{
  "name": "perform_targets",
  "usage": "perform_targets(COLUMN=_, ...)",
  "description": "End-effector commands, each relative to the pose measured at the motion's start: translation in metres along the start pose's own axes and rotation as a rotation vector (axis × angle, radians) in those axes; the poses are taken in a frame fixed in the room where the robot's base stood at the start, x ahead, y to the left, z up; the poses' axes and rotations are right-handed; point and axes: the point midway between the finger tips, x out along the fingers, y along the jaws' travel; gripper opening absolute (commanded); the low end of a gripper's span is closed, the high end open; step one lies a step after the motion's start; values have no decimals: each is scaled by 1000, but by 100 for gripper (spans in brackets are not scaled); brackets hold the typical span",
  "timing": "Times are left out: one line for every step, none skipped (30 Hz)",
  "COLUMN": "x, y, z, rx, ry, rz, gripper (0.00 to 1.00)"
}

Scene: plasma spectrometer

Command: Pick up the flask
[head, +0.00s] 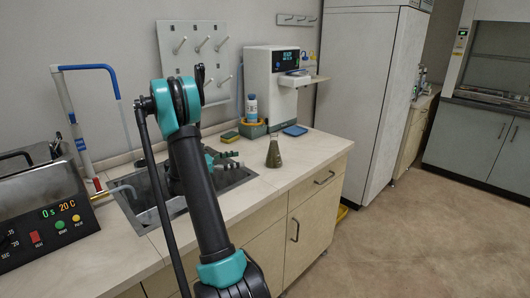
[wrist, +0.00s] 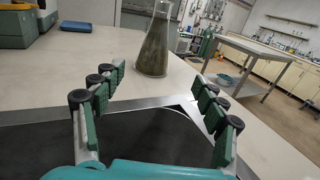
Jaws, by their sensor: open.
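The flask (head: 273,155) is a conical glass vessel with dark greenish-brown contents. It stands upright on the counter to the right of the sink, near the counter's front edge. In the head view my gripper (head: 232,160) is over the sink, partly hidden behind my arm.
The sink (head: 143,207) lies under my gripper. A blue-topped pipe (head: 85,67) rises left. Counter around the flask is clear.

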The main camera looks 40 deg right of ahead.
Motion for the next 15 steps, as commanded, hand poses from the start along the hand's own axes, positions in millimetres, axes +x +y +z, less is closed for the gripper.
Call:
perform_targets(x=2, y=0, z=0, rx=0, ry=0, rz=-1, gripper=72)
perform_targets(x=4, y=0, z=0, rx=0, ry=0, rz=-1, gripper=72)
perform_targets(x=8, y=0, z=0, rx=0, ry=0, rz=-2, gripper=72)
perform_targets(x=12, y=0, z=0, rx=0, ry=0, rz=-2, gripper=72)
perform_targets(x=16, y=0, z=0, rx=0, ry=0, rz=-2, gripper=72)
perform_targets(x=24, y=-1, z=0, rx=0, ry=0, rz=-4, gripper=72)
perform_targets(x=30, y=-1, z=0, rx=0, ry=0, rz=-4, gripper=72)
perform_targets(x=36, y=0, z=0, rx=0, ry=0, rz=-3, gripper=72)
perform_targets(x=44, y=-1, z=0, rx=0, ry=0, rz=-4, gripper=72)
perform_targets(x=50, y=-1, z=0, rx=0, ry=0, rz=-4, gripper=72)
perform_targets(x=56, y=-1, z=0, rx=0, ry=0, rz=-3, gripper=72)
perform_targets(x=64, y=-1, z=0, rx=0, ry=0, rz=-4, gripper=72)
perform_targets(x=70, y=0, z=0, rx=0, ry=0, rz=-3, gripper=72)
perform_targets(x=76, y=-1, z=0, rx=0, ry=0, rz=-4, gripper=72)
perform_targets(x=84, y=-1, z=0, rx=0, ry=0, rz=-4, gripper=72)
